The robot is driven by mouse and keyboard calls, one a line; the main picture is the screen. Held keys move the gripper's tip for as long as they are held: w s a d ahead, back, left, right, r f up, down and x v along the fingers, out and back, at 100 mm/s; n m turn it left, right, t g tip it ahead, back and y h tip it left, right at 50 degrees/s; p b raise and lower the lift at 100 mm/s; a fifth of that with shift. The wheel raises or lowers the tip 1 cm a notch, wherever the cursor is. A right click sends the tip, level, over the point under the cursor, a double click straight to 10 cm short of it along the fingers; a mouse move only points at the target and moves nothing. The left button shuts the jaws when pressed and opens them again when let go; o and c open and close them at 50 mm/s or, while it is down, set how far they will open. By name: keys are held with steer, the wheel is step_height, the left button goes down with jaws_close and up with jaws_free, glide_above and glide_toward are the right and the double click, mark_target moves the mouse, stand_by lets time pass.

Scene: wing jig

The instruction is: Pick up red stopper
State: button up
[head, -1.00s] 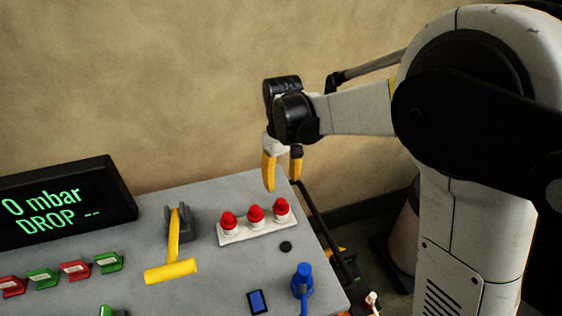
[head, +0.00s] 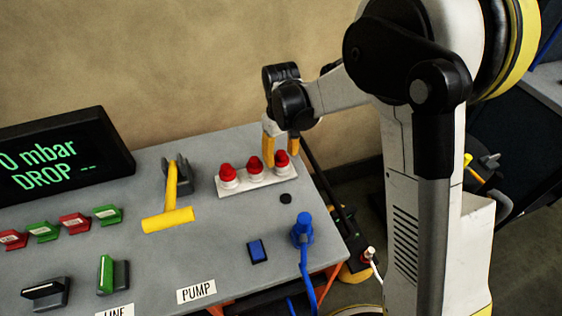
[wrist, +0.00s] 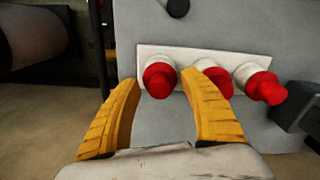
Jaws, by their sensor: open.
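Three red stoppers stand in a row on a white holder (head: 230,190) on the grey panel. In the head view they are the left stopper (head: 227,172), the middle stopper (head: 254,165) and the right stopper (head: 281,159). My gripper (head: 280,156) has yellow fingers, open and pointing down at the right end of the row. In the wrist view one end stopper (wrist: 159,79) shows between the open fingertips (wrist: 166,88), apart from both. The middle stopper (wrist: 214,80) is partly hidden by the right finger. The far end stopper (wrist: 265,87) is clear of the fingers.
A yellow T-handle (head: 168,218) stands left of the holder. A blue plug with a hose (head: 302,229) and a blue switch (head: 257,251) are in front. A display (head: 60,150) reads 0 mbar DROP. A black round knob (head: 286,198) sits near the holder.

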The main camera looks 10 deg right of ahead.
mark_target(281, 152)
jaws_close()
steer(key=shift+r, duration=0.1)
steer(key=shift+r+p, duration=0.3)
steer(key=shift+r, duration=0.3)
step_height(281, 152, up, 3)
steer(key=shift+f+p, duration=0.1)
steer(key=shift+p, duration=0.4)
steer(key=s+d+r+p, duration=0.5)
steer(key=s+d+r, duration=0.1)
steer(key=d+r, duration=0.4)
steer(key=shift+s, duration=0.1)
